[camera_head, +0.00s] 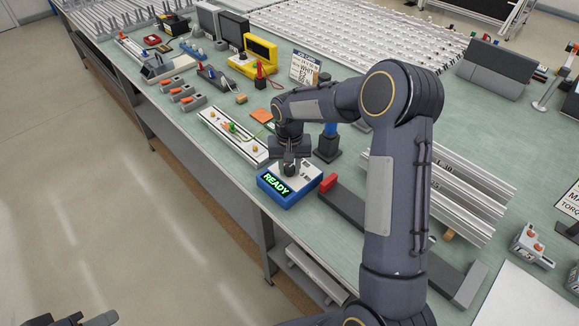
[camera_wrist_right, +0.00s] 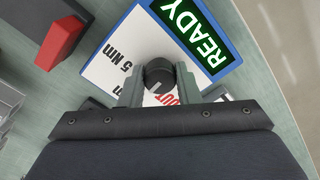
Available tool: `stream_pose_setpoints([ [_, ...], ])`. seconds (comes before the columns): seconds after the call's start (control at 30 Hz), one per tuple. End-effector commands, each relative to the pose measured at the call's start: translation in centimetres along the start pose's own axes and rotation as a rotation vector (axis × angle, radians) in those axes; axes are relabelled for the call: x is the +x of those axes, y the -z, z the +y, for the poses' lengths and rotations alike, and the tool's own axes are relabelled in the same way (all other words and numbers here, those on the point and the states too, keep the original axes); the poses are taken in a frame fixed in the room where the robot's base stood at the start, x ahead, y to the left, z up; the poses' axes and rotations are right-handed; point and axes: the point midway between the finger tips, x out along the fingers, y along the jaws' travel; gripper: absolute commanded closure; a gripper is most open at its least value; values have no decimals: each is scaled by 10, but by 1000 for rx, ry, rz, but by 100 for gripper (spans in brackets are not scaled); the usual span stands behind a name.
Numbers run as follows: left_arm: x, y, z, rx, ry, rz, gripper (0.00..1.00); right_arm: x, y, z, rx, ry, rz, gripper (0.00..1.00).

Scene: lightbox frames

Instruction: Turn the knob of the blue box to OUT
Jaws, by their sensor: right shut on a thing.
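The blue box (camera_head: 303,193) sits near the front edge of the bench, its lit display (camera_head: 277,184) reading READY. In the right wrist view its white top panel (camera_wrist_right: 112,52) shows "5 Nm", a partly hidden label ending in "m", and a red "OUT" (camera_wrist_right: 166,99) partly covered by a finger. The dark round knob (camera_wrist_right: 158,74) has a pale mark on its lower part; where it points is hard to tell. My right gripper (camera_wrist_right: 159,88) is shut on the knob, one finger on each side. My left gripper (camera_head: 88,319) shows only partly at the bottom left.
A red block (camera_head: 328,182) on a dark bar lies just right of the box; it also shows in the wrist view (camera_wrist_right: 61,42). Metal profiles (camera_head: 455,195) lie farther right. Open floor lies beyond the bench edge.

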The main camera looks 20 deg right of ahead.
Motion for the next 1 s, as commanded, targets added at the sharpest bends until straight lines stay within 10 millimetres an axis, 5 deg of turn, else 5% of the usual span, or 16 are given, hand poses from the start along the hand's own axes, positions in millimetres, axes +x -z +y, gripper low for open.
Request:
stream_pose_setpoints([
  [1.0, 15, -8, -7, 0, 0, 0, 64, -1, 1, 0, -755, 1, 3, 93],
])
